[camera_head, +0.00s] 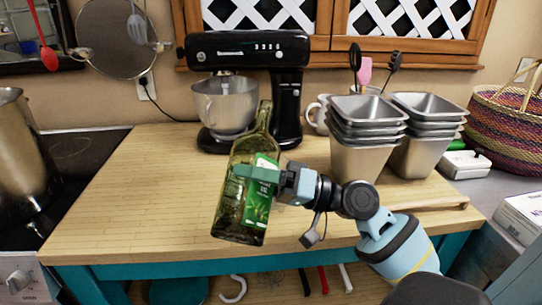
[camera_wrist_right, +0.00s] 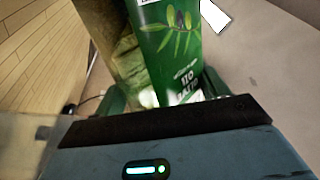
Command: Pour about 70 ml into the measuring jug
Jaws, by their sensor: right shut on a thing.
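A green glass bottle (camera_head: 232,200) with a green olive-oil label is in the head view, at the front edge of the wooden counter. Its neck leans slightly right, and its mouth points up. My right gripper (camera_head: 256,174) is shut around the bottle's middle, from the right. In the right wrist view the bottle's label (camera_wrist_right: 180,45) fills the space between the fingers. I cannot make out a measuring jug in the head view. A pale see-through shape shows at the wrist view's lower left; I cannot tell what it is. My left gripper is not in view.
A black stand mixer (camera_head: 250,70) with a steel bowl (camera_head: 225,105) stands behind the bottle. Stacked steel containers (camera_head: 366,150) and a woven basket (camera_head: 510,125) are right. A steel pot (camera_head: 22,160) sits on the hob at left. The wooden counter (camera_head: 150,180) left of the bottle is clear.

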